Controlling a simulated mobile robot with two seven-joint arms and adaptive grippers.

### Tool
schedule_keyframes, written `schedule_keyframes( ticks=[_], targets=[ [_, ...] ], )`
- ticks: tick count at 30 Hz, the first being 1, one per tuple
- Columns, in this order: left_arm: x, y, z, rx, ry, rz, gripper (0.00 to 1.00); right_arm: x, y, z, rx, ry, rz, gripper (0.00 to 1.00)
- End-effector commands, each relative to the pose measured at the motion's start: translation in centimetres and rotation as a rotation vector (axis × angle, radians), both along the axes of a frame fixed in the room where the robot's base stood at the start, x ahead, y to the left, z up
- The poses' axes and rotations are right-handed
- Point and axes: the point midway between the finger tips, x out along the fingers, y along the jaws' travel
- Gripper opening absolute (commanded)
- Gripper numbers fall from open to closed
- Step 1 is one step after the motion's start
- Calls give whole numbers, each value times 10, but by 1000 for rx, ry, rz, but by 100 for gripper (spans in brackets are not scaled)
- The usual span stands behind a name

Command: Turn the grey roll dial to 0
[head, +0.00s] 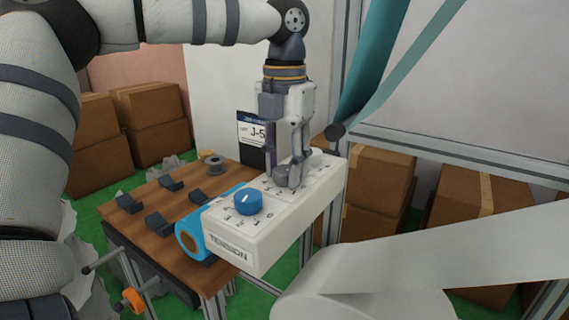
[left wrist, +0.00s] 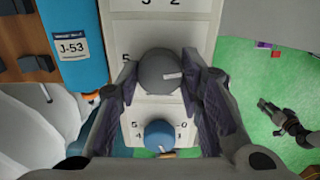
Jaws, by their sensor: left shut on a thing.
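The grey dial (head: 283,172) sits on top of the cream TENSION box (head: 262,238), behind the blue dial (head: 248,200). My left gripper (head: 290,178) reaches down from above and is shut on the grey dial, a finger on each side. In the left wrist view, the grey dial (left wrist: 158,70) lies between the finger pads. A short white mark on its top points to the right of the picture. A 5 shows left of this dial; the fingers hide its other numbers. The blue dial (left wrist: 159,134) has a 5 at its left and a 0 at its right.
A blue roll (head: 188,240) lies against the box on a wooden table (head: 150,192) with several dark cradles and a grey spool (head: 213,163). A large white web roll (head: 360,298) is at lower right. Cardboard boxes (head: 150,105) stand behind.

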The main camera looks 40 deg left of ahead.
Motion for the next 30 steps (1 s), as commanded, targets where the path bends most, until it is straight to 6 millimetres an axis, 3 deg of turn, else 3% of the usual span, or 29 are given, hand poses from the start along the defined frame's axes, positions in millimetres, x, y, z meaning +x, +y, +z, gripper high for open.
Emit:
schedule_keyframes(
  ticks=[8,9,12,22,26,30],
  targets=[
    [0,0,0,0,1,2,6,0,0,0,0,0,0,40],
    [0,0,0,0,1,2,36,0,0,0,0,0,0,40],
    [0,0,0,0,1,1,55,0,0,0,0,0,0,40],
    [0,0,4,0,-1,1,55,0,0,0,0,0,0,40],
    [1,0,31,1,-5,2,55,0,0,0,0,0,0,40],
    [1,0,70,2,-5,3,55,0,0,0,0,0,0,40]
  ],
)
